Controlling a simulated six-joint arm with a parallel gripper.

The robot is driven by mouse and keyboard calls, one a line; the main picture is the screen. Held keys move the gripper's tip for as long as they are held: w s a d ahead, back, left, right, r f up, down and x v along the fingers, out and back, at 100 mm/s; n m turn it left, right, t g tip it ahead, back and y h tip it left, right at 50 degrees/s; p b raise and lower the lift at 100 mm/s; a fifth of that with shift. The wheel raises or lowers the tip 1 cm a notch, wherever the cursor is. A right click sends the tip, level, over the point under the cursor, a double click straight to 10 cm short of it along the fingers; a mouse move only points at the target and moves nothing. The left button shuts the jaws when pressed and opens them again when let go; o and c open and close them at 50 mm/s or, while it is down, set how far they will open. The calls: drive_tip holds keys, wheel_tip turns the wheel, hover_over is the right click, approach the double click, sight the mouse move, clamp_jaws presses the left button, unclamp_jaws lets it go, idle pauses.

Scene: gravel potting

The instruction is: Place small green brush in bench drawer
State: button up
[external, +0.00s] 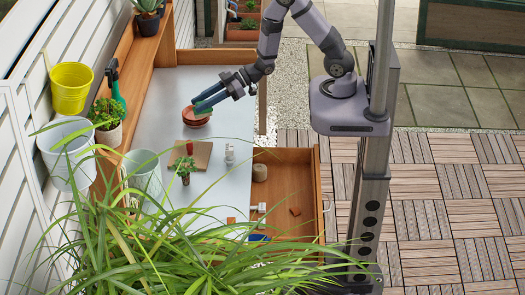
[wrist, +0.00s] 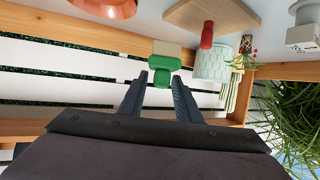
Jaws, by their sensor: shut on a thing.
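The small green brush (wrist: 160,78) has a green body and a pale beige block of bristles. In the wrist view it sits between my fingertips. My gripper (external: 212,98) is shut on it, above the metal bench top near the stacked terracotta saucers; it also shows in the wrist view (wrist: 160,84). In the external view the brush is a small green patch (external: 209,101) at the fingers, partly hidden by them. The bench drawer (external: 287,184) is pulled open to the lower right of my gripper.
Terracotta saucers (external: 195,117) lie just below my gripper.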

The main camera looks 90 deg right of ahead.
drive_tip(key=shift+f, duration=0.1)
